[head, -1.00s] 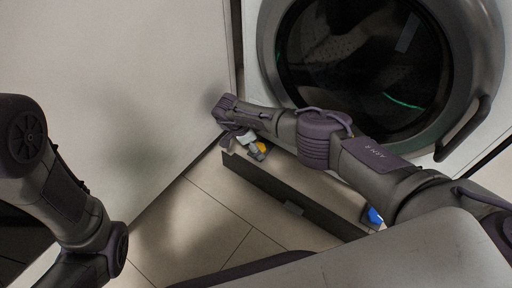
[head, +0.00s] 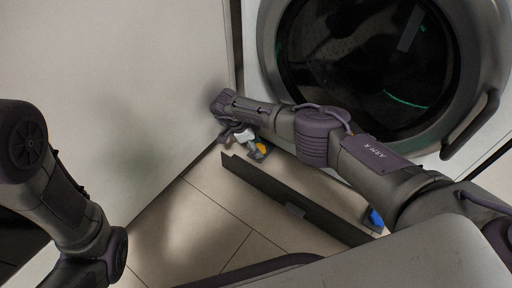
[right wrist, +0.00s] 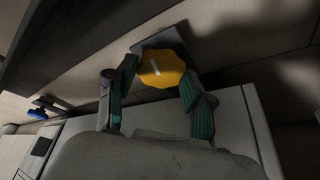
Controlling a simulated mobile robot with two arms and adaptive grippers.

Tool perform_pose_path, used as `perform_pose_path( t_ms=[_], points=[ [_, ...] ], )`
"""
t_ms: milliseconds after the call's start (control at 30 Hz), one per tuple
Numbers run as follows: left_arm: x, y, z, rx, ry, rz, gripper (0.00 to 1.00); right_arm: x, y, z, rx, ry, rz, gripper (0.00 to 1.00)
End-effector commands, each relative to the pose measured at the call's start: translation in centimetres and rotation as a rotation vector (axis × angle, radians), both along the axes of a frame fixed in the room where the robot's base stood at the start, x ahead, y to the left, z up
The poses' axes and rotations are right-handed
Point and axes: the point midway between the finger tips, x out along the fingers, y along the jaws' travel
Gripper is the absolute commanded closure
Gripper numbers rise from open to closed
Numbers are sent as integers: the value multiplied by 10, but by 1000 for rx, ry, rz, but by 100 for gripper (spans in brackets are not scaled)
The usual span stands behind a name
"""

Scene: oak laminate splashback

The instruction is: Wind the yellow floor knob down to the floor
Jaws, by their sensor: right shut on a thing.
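The yellow floor knob (head: 261,147) is low at the left front corner of the washing machine, close to the floor. My right gripper (head: 257,151) reaches down to it and partly covers it. In the right wrist view the yellow knob (right wrist: 160,70) shows a scalloped rim and a pale mark on its face. The right gripper's (right wrist: 157,92) two teal-padded fingers are shut on the knob, one at each side. A dark grey plate shows behind the knob. Whether the knob's foot touches the floor is hidden. My left arm is at the left, its gripper out of the picture.
The washing machine (head: 474,60) stands behind. A white panel (head: 110,90) rises at the left, close to my right gripper. A dark strip (head: 270,188) lies in front on the tiles. A blue knob (head: 376,217) is at the right, also in the wrist view (right wrist: 38,114).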

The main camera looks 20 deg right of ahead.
Motion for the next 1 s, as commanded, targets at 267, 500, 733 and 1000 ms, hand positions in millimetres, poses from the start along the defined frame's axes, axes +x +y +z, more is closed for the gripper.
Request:
perform_pose_path(
  t_ms=[267, 500, 733, 1000],
  points=[
    [0, 0, 1, 0, 0, 1, 66, 0, 0, 0, 0, -1, 1, 26],
    [0, 0, 1, 0, 0, 1, 66, 0, 0, 0, 0, -1, 1, 22],
    [1, 0, 1, -2, 2, 1, 66, 1, 0, 8, 1, -3, 2, 22],
    [0, 0, 1, -1, 0, 1, 66, 1, -1, 53, 0, -5, 4, 22]
  ],
)
